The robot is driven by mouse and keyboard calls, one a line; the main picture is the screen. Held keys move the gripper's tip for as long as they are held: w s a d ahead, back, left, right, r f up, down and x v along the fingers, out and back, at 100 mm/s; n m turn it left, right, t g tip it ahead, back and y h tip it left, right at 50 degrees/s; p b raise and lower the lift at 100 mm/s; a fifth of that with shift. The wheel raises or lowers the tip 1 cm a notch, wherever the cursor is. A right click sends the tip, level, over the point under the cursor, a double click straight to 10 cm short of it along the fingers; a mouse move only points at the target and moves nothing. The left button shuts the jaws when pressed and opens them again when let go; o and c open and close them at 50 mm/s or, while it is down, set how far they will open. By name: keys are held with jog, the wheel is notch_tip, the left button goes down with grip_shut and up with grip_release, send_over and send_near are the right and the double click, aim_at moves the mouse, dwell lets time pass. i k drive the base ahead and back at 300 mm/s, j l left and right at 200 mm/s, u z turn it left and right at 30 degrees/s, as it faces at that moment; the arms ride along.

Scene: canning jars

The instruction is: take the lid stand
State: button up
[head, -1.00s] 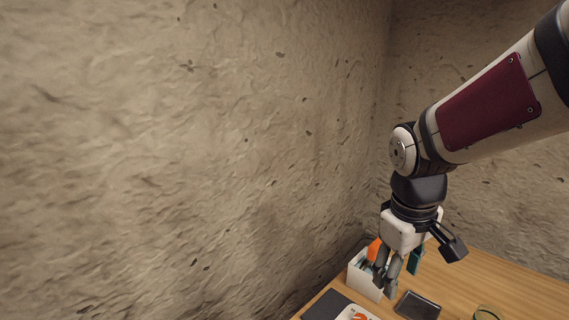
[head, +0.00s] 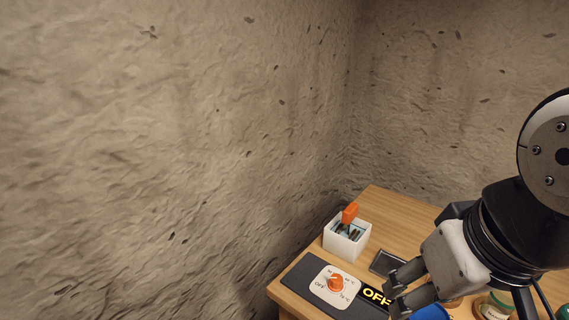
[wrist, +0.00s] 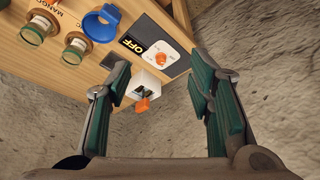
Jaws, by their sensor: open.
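No thing in view is clearly marked as the lid stand. A white open-topped box (head: 346,243) with dark upright pieces inside and an orange block (head: 350,213) sticking up stands at the table's left edge; I cannot tell whether it is the lid stand. The box also shows in the wrist view (wrist: 150,80), between and beyond my fingers. My gripper (head: 396,291) is open and empty, in front and to the right of the box in the head view. Its green-padded fingers are spread wide in the wrist view (wrist: 160,76).
A dark panel with an orange knob (head: 336,283) and an OFF label (head: 375,295) lies near the box. A dark shallow tray (head: 384,263) is beside it. A blue funnel (wrist: 101,23) and jars (wrist: 76,45) stand farther along. Rough walls close the left and back.

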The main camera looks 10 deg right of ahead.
aim_at(350, 213)
jog(key=i+j+z, duration=0.4)
jog(key=j, duration=0.15)
jog(key=j+z, duration=0.15)
jog(key=j, duration=0.15)
jog(key=i+j+z, duration=0.2)
jog(key=j, duration=0.15)
